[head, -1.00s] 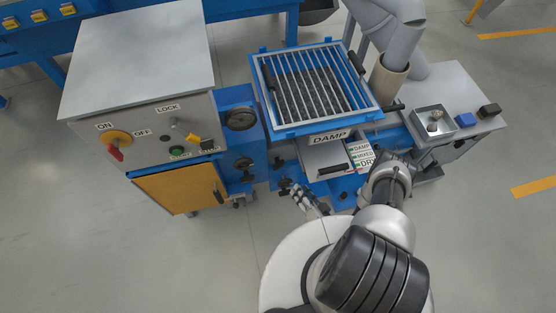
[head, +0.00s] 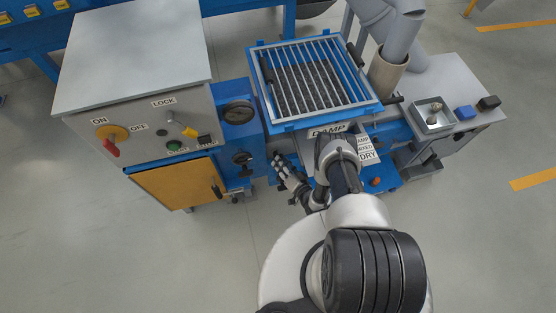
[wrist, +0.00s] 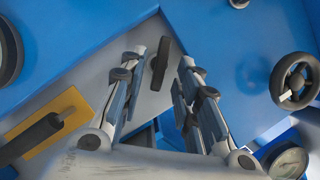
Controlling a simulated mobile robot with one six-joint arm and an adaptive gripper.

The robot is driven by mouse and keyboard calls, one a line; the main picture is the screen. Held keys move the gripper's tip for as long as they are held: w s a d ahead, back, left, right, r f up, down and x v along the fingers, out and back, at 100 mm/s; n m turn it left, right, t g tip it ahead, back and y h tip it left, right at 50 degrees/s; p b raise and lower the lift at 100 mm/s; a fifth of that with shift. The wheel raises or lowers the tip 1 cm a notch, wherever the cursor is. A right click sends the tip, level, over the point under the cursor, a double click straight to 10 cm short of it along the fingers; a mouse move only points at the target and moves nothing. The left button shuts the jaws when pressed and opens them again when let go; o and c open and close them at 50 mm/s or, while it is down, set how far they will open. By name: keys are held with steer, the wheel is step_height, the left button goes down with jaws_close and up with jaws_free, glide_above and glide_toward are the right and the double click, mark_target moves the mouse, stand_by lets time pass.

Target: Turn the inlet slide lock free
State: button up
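In the wrist view my gripper (wrist: 162,70) is open, with one finger on each side of a dark bar-shaped handle (wrist: 160,62). The handle stands on a grey plate (wrist: 120,60), and I see no finger touching it. It may be the inlet slide lock, but no label on it shows. In the head view my gripper and arm hide that spot.
A black handwheel (wrist: 297,80) and a round gauge (wrist: 286,162) are on the right in the wrist view. A black handle on a yellow panel (wrist: 70,115) is at left. The grated hopper (head: 312,80) and control cabinet (head: 140,60) flank the work area.

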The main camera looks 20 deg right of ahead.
steer(key=shift+x, duration=1.75)
steer(key=shift+c, duration=0.5)
jaws_close()
